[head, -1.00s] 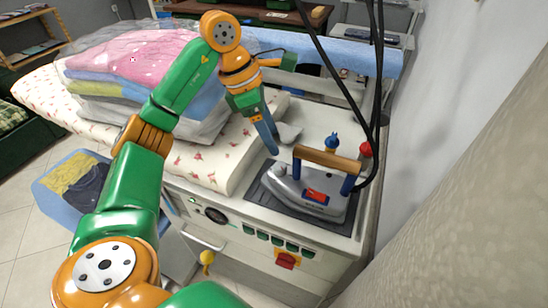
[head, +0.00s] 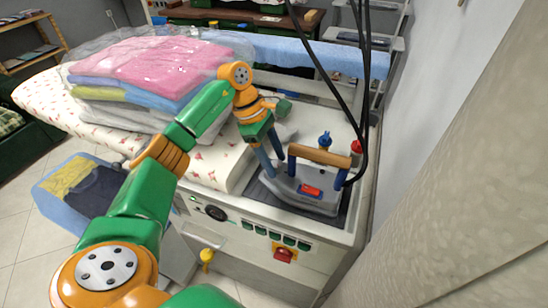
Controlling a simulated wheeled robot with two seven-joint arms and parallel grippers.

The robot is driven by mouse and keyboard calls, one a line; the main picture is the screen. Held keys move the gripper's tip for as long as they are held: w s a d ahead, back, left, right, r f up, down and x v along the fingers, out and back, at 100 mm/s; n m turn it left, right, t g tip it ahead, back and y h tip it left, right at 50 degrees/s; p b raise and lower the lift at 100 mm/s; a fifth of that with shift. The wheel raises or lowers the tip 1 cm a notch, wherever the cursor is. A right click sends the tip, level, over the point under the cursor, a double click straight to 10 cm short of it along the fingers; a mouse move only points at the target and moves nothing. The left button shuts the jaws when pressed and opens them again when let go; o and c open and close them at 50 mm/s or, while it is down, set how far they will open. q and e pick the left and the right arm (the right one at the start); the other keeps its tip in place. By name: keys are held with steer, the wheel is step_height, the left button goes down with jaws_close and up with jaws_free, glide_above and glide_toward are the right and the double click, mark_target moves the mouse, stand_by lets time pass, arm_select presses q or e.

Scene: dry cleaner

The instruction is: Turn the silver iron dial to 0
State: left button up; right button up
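The silver iron (head: 322,203) rests on a dark pad (head: 257,192) on the white ironing station. It has a wooden handle (head: 320,156) on blue posts and a red part (head: 311,190) on its side. A blue knob (head: 324,141) shows just behind the handle; I cannot read any dial marking or the 0. My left gripper (head: 272,169) points down at the iron's left end, its two blue fingers apart and nothing seen between them. I cannot tell whether the fingertips touch the iron. My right gripper is not in view.
A red knob (head: 356,147) and hanging black cables (head: 357,105) stand right of the iron. Folded clothes (head: 150,75) lie on the padded board at left. The station's front panel has a round gauge (head: 215,213), green switches (head: 275,236) and a red switch (head: 285,255).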

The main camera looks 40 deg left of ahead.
arm_select(q)
jaws_close()
steer(key=shift+n, duration=0.3)
steer(key=n, duration=0.2)
steer(key=n+t+b, duration=0.1)
steer(key=shift+s+n+t+y, duration=0.1)
steer(key=shift+n+t+y, duration=0.2)
steer(key=shift+n, duration=0.1)
steer(key=n+t+y, duration=0.1)
steer(key=n, duration=0.3)
steer(key=shift+d+n, duration=0.1)
steer(key=shift+n, duration=0.2)
steer(key=shift+n+y, duration=0.3)
steer(key=shift+o, duration=1.3)
jaws_free()
